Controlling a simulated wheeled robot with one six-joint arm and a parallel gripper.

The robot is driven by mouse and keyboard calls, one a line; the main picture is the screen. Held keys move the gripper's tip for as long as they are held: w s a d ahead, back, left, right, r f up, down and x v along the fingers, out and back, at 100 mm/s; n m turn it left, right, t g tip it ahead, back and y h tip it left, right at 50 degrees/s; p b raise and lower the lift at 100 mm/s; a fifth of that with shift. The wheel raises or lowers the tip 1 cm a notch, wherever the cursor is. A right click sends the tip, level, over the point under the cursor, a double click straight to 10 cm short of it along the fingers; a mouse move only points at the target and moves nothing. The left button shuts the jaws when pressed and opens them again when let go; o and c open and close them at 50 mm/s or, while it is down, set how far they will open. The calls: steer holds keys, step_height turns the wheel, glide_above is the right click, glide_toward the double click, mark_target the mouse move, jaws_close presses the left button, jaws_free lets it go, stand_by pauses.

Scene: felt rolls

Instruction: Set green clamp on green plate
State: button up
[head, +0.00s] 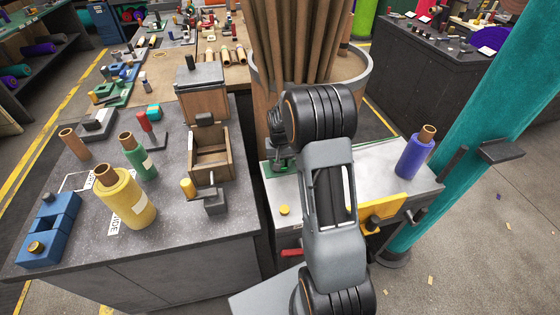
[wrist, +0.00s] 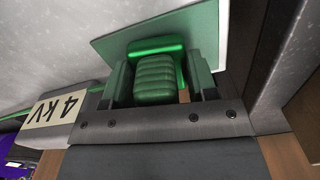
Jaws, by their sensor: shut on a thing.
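The green clamp (wrist: 155,82) is between the jaws of my gripper (wrist: 160,72) in the wrist view, with a ribbed face and a brighter green bar at its far side. My gripper is shut on it. The green plate (wrist: 215,22) lies just beyond the clamp, flat on a pale grey top, and the clamp overlaps its edge in the picture. I cannot tell whether clamp and plate touch. In the head view, the plate (head: 268,170) shows at the left end of the right-hand bench, and my arm and gripper (head: 279,145) hide most of the clamp.
The right-hand bench (head: 375,165) holds a blue-purple spool (head: 415,152), a yellow knob (head: 285,210) and a yellow block (head: 385,211). A bin of brown rolls (head: 315,50) stands close behind. The dark left bench holds spools and an open wooden box (head: 210,165).

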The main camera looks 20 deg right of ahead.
steer(key=shift+f+b, duration=0.35)
steer(key=shift+f, duration=0.15)
stand_by(0.3)
steer(key=o, duration=1.2)
step_height(320, 180, up, 14)
steer(key=shift+f+p, duration=0.1)
steer(key=shift+p, duration=0.2)
